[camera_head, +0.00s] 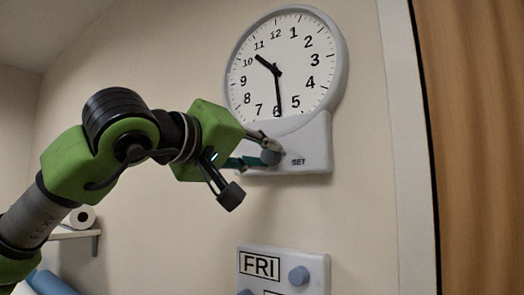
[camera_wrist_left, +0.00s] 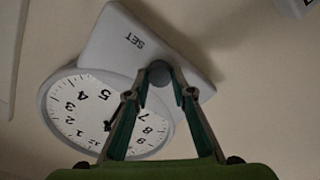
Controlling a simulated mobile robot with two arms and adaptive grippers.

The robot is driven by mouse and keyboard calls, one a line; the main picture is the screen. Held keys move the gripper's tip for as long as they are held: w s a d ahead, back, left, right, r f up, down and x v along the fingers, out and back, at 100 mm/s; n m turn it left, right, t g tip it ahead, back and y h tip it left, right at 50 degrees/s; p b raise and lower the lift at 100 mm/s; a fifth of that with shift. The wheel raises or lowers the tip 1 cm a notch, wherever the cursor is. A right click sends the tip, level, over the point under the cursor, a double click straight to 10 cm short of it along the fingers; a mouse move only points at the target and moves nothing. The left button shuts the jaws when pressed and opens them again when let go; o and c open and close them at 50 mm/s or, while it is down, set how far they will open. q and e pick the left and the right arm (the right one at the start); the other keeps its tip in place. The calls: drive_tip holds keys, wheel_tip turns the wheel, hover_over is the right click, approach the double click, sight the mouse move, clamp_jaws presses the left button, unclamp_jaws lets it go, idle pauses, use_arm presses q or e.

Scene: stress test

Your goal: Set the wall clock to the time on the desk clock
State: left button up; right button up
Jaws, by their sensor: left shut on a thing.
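The wall clock (camera_head: 240,105) is round, white-faced and grey-rimmed. Its short hand points between 10 and 11 and its long hand points close to 6. A white panel (camera_head: 318,140) marked SET juts out below the dial. My left gripper (camera_head: 268,152) is shut on the round grey knob (camera_head: 270,158) on this panel. In the left wrist view, the knob (camera_wrist_left: 160,72) sits between the fingertips, with the clock dial (camera_wrist_left: 75,105) partly behind the left finger. The desk clock is not in view. My right gripper is not in view.
A white day panel (camera_head: 283,256) reading FRI, with a grey-blue knob (camera_head: 299,275), hangs below the clock. A wooden door or panel (camera_head: 470,140) stands at the right.

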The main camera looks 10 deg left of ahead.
use_arm(q)
drive_tip(key=shift+d+f+m, duration=0.1)
drive_tip(key=shift+f+m, duration=0.15)
drive_tip(key=shift+m, duration=0.35)
drive_tip(key=shift+w+f, duration=0.1)
drive_tip(key=shift+f, duration=0.05)
drive_tip(key=o, duration=1.1)
drive_tip(key=shift+r, duration=0.2)
drive_tip(key=shift+s+r, duration=0.1)
drive_tip(key=shift+s, duration=0.1)
drive_tip(key=shift+s, duration=0.15)
drive_tip(key=v, duration=1.1)
drive_tip(key=shift+s+a, duration=0.2)
drive_tip(key=shift+s, duration=0.05)
